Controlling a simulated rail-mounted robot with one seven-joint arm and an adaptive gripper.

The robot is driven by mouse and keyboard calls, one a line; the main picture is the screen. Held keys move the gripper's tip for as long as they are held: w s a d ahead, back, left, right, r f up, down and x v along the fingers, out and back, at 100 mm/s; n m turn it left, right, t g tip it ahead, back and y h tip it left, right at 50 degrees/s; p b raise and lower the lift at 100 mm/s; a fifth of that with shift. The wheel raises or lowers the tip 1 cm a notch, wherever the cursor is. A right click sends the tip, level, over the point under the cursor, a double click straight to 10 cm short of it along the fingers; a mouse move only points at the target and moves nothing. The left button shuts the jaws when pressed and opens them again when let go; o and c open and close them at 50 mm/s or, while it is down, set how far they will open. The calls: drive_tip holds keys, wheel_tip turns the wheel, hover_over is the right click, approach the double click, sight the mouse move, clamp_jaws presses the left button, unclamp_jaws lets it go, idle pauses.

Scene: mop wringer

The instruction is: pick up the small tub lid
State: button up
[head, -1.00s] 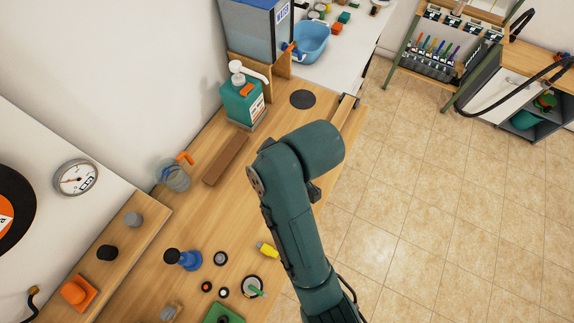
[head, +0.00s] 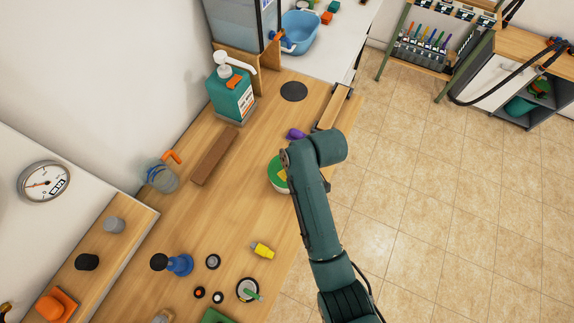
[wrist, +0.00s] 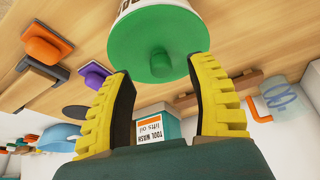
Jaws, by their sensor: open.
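The small tub lid (wrist: 138,36) is green and round with a central knob. In the wrist view it closes the end of a white tub (wrist: 128,6). In the head view the lid (head: 276,174) is partly hidden behind my arm. My gripper (wrist: 158,68) is open. Its two yellow ribbed fingers point at the lid, with the knob between their tips. Nothing is clamped, and I cannot tell whether the tips touch the lid. The fingers are hidden in the head view.
A purple piece (head: 295,134) lies on the wooden bench (head: 225,215) beyond the tub. A yellow piece (head: 262,250) lies nearer. Bare bench surrounds the tub's left side.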

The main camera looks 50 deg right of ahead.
drive_tip(key=x, duration=0.3)
drive_tip(key=shift+w+f, duration=0.3)
clamp_jaws()
